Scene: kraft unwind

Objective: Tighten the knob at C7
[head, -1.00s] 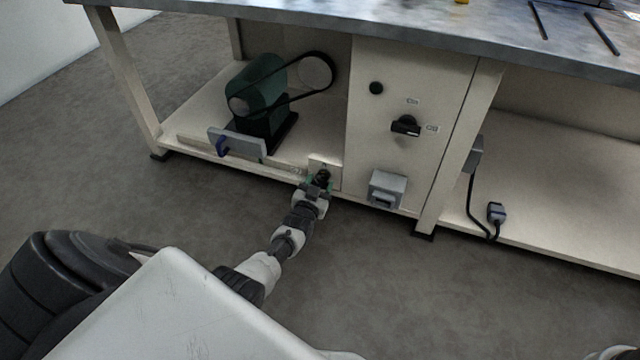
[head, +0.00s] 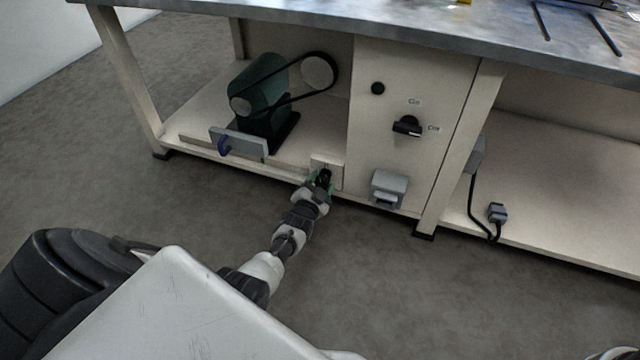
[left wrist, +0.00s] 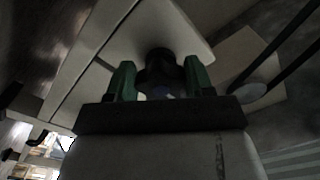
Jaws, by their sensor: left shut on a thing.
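A dark round knob (left wrist: 162,62) sticks out from a pale square plate (head: 332,165) at the front edge of the bench's lower shelf. The plate also shows in the left wrist view (left wrist: 140,28). My left gripper (head: 318,178) reaches the knob from the front. In the left wrist view its green fingers (left wrist: 160,78) stand on either side of the knob and are shut on it. In the head view the gripper hides most of the knob. I cannot read a C7 label here. My right gripper is not in view.
A cabinet with a black rotary switch (head: 408,126) and a grey box (head: 388,188) is to the right. The floor in front is clear.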

